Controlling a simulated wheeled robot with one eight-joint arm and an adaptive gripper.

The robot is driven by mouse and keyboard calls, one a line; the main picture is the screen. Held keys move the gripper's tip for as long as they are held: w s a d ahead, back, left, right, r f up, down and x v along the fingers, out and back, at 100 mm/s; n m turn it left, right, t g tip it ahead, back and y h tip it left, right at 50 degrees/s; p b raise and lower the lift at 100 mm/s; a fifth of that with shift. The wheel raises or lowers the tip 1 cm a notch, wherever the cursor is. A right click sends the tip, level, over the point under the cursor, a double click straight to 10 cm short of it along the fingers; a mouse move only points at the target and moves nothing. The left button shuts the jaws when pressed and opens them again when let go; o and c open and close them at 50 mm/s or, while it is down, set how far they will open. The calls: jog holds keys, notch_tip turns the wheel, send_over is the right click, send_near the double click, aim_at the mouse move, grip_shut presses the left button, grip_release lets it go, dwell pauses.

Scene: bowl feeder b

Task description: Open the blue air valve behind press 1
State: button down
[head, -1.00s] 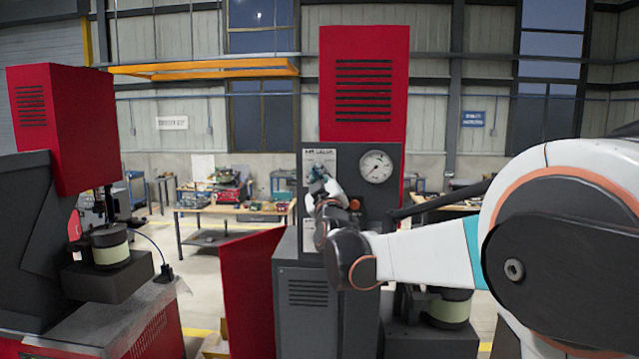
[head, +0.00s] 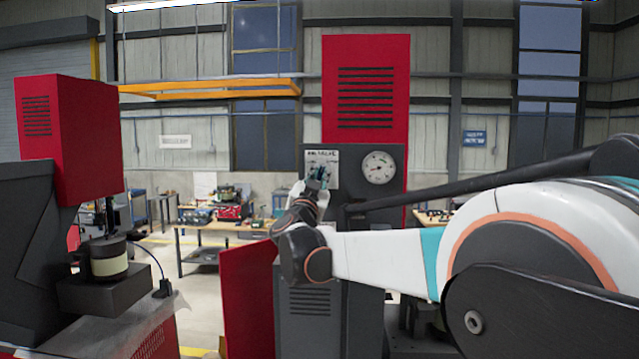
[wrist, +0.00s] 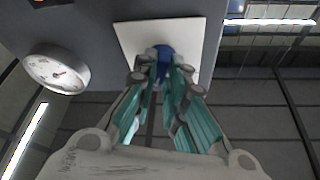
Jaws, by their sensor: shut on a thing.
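The blue air valve (wrist: 165,52) shows in the wrist view in front of a white plate (wrist: 206,32) on a dark panel. My gripper (wrist: 162,68) is shut on the valve, its teal fingers on either side of it. The fingers hide much of the valve, so how far it is turned cannot be told. In the head view, my gripper (head: 316,182) is at the labelled white plate (head: 322,160) on the dark grey panel of the red press (head: 365,80).
A round gauge (head: 379,167) sits right of the plate in the head view. A red panel (head: 248,292) and a grey cabinet (head: 306,325) stand below my arm. Another red press (head: 75,130) is at left. A workbench (head: 215,222) stands behind.

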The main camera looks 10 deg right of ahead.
jog(key=m, duration=0.2)
jog(key=m+g+h, duration=0.1)
jog(key=m, duration=0.1)
jog(key=m+g+h, duration=0.1)
jog(key=m, duration=0.1)
jog(key=shift+w+a+r+m, duration=0.1)
jog(key=shift+a+r+m, duration=0.1)
jog(key=shift+r+m, duration=0.15)
dwell(0.3)
jog(key=c, duration=1.6)
grip_release()
jog(key=shift+c, duration=0.2)
jog(key=shift+d+f+m+g, duration=0.15)
jog(key=shift+m+g, duration=0.1)
jog(key=shift+g, duration=0.05)
jog(key=shift+w, duration=0.1)
